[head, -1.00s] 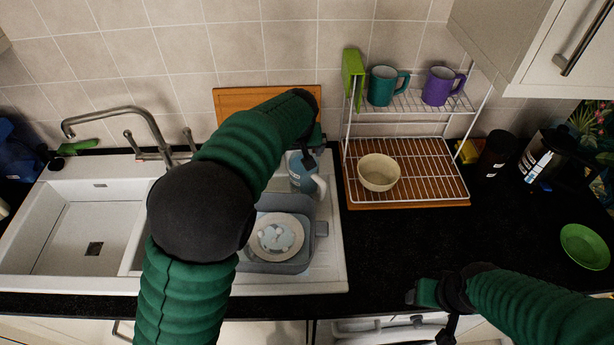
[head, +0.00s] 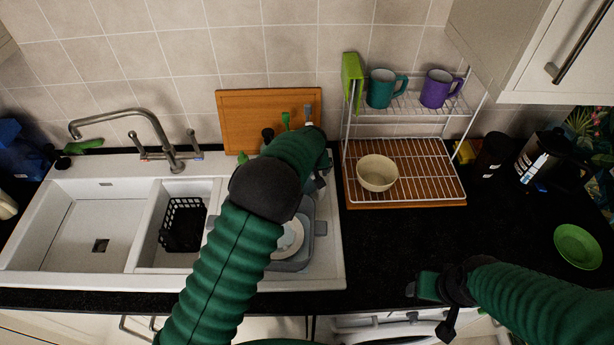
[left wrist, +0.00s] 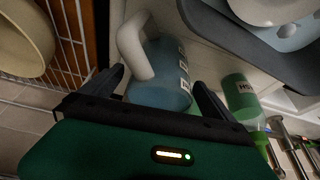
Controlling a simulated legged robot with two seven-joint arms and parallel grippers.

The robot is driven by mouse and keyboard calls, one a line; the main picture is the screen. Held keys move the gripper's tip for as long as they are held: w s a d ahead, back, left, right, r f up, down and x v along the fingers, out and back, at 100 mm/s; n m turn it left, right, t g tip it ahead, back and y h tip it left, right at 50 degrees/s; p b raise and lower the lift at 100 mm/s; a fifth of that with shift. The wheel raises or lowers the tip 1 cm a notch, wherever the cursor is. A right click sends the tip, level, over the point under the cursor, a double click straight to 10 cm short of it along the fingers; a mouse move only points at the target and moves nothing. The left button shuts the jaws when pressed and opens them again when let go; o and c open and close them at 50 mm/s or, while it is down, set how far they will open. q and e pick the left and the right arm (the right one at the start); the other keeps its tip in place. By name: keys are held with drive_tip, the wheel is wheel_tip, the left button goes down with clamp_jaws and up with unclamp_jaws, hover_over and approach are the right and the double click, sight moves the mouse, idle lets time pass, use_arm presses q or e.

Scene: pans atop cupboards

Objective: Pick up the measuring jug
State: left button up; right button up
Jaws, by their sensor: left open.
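The measuring jug (left wrist: 172,68) is blue-grey with a pale handle (left wrist: 134,45), and shows in the left wrist view. In the head view my left arm hides most or all of it, at the right end of the sink unit. My left gripper (left wrist: 158,88) is open, with one dark finger on each side of the jug's near part. The handle is beside the left finger. I cannot tell whether the fingers touch the jug. My right gripper (head: 430,288) is low at the counter's front edge, away from the jug; its jaws are not clear.
A grey basin (head: 320,228) with a plate (head: 290,240) is beside the jug. A green bottle (left wrist: 240,98) stands close to the right finger. A wire rack (head: 440,190) with a cream bowl (head: 377,172) is to the right. A wooden board (head: 245,125) leans behind.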

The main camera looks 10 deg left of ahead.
use_arm(q)
drive_tip(key=shift+w+f, duration=0.3)
drive_tip(key=shift+f, duration=0.3)
drive_tip(key=shift+s+a, duration=0.1)
drive_tip(key=shift+a, duration=0.1)
drive_tip(key=c, duration=0.9)
drive_tip(key=shift+r, duration=0.1)
drive_tip(key=c, duration=1.2)
